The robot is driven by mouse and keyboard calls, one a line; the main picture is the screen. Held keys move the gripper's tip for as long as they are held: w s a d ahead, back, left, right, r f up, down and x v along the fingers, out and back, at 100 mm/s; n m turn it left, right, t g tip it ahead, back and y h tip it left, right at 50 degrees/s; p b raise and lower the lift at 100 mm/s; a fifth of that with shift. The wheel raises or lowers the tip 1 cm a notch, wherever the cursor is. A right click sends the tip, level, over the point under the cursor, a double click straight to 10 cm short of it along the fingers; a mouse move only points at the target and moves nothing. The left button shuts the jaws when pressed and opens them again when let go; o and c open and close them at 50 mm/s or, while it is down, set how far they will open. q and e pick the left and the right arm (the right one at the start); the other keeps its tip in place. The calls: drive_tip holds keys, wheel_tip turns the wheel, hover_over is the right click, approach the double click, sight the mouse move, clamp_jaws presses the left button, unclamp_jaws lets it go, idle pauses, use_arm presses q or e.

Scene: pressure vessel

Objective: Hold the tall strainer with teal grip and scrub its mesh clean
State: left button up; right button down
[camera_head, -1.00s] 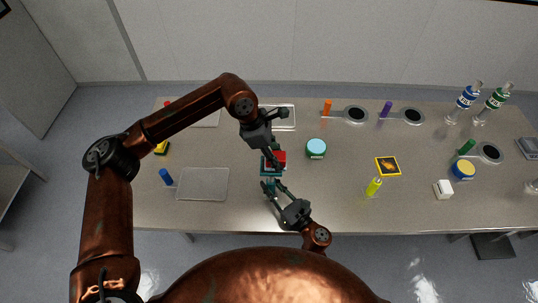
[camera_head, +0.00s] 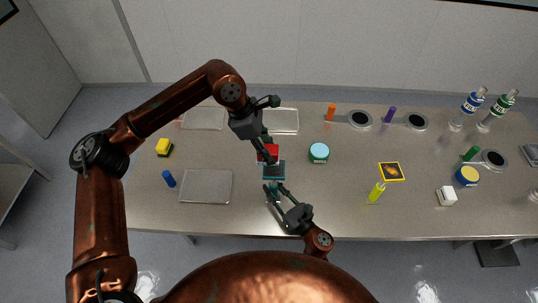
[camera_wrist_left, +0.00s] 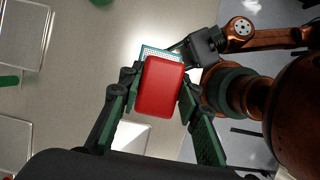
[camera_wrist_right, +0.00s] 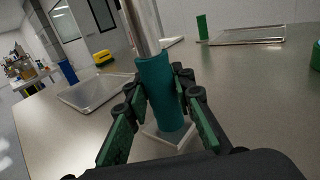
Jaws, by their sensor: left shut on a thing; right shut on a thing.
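The tall strainer has a teal grip (camera_wrist_right: 160,92) with a metal shaft (camera_wrist_right: 143,25) rising from it in the right wrist view. My right gripper (camera_head: 273,193) is shut around this grip. In the head view the strainer's teal-edged mesh (camera_head: 274,172) shows above my right gripper. My left gripper (camera_head: 268,161) is shut on a red block (camera_wrist_left: 160,87), which also shows in the head view (camera_head: 267,153). The block is at the mesh's upper edge there. In the left wrist view it covers much of the pale mesh (camera_wrist_left: 158,52). I cannot tell whether they touch.
A teal round container (camera_head: 319,152) stands to the right. Bottles (camera_head: 469,106) stand far right. The table's front middle is clear.

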use_arm(q)
drive_tip(key=shift+r, duration=1.55)
use_arm(e)
drive_tip(key=c, duration=1.6)
unclamp_jaws()
drive_tip(key=v, duration=1.2)
